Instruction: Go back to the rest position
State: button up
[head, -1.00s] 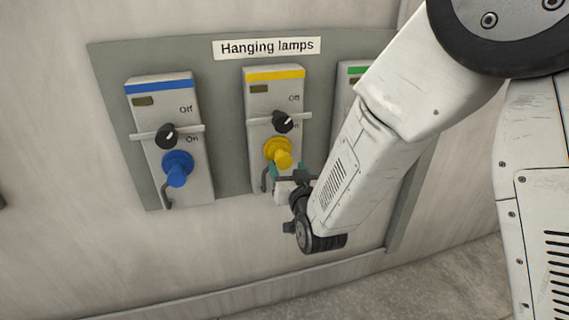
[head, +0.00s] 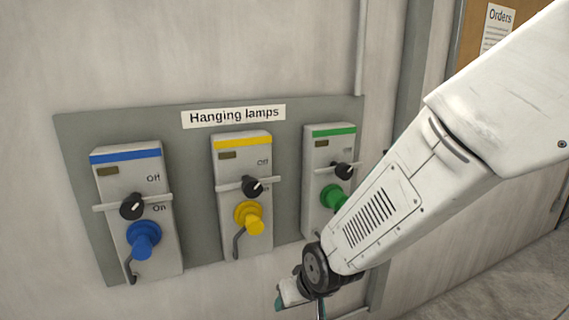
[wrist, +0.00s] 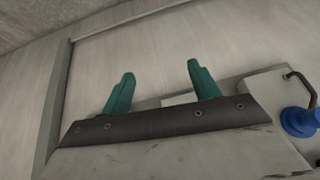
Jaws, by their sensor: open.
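My gripper (wrist: 161,84) is open and empty, its two teal fingers apart in the wrist view with only pale wall and panel behind them. In the head view my gripper (head: 284,301) is low, below the lamp panel and clear of its switches; one finger is partly cut off by the lower frame edge. My white forearm reaches down to it from the upper right.
The "Hanging lamps" panel (head: 190,165) holds blue (head: 140,215), yellow (head: 243,200) and green (head: 328,165) switch boxes. My forearm stands close beside the green one. An orders board (head: 480,45) hangs at the upper right. Floor shows at the lower right.

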jog(key=s+d+r+m+g+h, duration=0.1)
jog(key=s+d+r+m, duration=0.1)
jog(key=s+d+r, duration=0.7)
jog(key=s+d+r+m+g+h, duration=0.2)
jog(key=s+d+r, duration=0.7)
jog(key=s+d, duration=0.3)
jog(key=d, duration=0.3)
jog(key=shift+s+r, duration=0.2)
jog(key=shift+o, duration=0.5)
